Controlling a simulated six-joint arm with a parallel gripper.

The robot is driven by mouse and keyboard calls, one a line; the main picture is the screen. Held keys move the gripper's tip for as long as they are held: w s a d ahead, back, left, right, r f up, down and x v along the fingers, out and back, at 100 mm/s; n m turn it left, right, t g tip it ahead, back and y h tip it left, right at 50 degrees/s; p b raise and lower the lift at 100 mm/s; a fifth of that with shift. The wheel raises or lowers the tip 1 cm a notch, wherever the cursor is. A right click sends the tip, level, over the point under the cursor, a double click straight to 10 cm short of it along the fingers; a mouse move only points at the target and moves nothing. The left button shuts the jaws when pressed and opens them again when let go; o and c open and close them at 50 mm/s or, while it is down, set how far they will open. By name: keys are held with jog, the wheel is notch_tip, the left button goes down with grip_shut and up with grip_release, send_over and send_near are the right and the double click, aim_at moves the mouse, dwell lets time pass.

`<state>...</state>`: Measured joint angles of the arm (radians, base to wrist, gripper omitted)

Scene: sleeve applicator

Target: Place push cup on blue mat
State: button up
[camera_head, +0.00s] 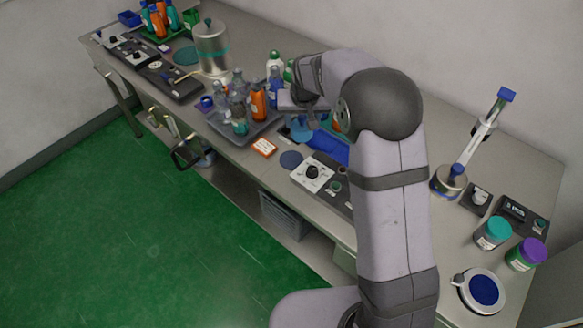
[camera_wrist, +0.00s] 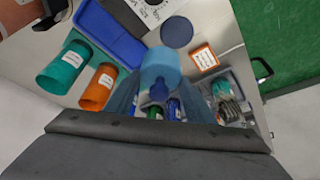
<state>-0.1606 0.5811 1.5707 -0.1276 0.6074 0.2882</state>
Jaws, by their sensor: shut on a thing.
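The push cup, a light blue cylinder with a darker blue knob, shows in the wrist view (camera_wrist: 160,66). My gripper (camera_head: 303,113) is shut on it; the fingers are partly hidden in the wrist view. In the head view the light blue cup (camera_head: 300,131) hangs below my gripper, partly covered by it. The blue mat, a flat dark blue disc (camera_head: 291,159), lies bare on the bench just in front of the cup. It also shows bare in the wrist view (camera_wrist: 177,31), beyond the cup and apart from it.
A grey tray (camera_head: 262,128) of bottles stands left of the cup. An orange-framed label card (camera_head: 264,147) lies beside the mat. A blue tray (camera_head: 335,150) and a white control box (camera_head: 312,175) are to the right. Orange (camera_wrist: 100,88) and teal (camera_wrist: 63,67) containers stand close by.

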aim_at(293, 133)
jog(key=shift+n, duration=0.3)
jog(key=shift+s+a+f+p, duration=0.1)
jog(key=shift+a+f+p, duration=0.3)
jog(key=shift+f, duration=1.4)
jog(key=shift+w+a+f+p, duration=0.1)
jog(key=shift+a+f+p, duration=0.35)
jog(key=shift+f, duration=1.35)
jog(key=shift+s+a+f+p, duration=0.1)
jog(key=shift+a+f, duration=0.55)
jog(key=shift+f, duration=1.15)
jog(key=shift+f, duration=0.15)
jog(key=o, duration=1.1)
jog(key=shift+s+r, duration=0.1)
jog(key=shift+r, duration=0.45)
jog(key=b+v, duration=0.2)
jog(key=v, duration=0.9)
jog(key=shift+s+d, duration=0.15)
jog(key=shift+s, duration=0.05)
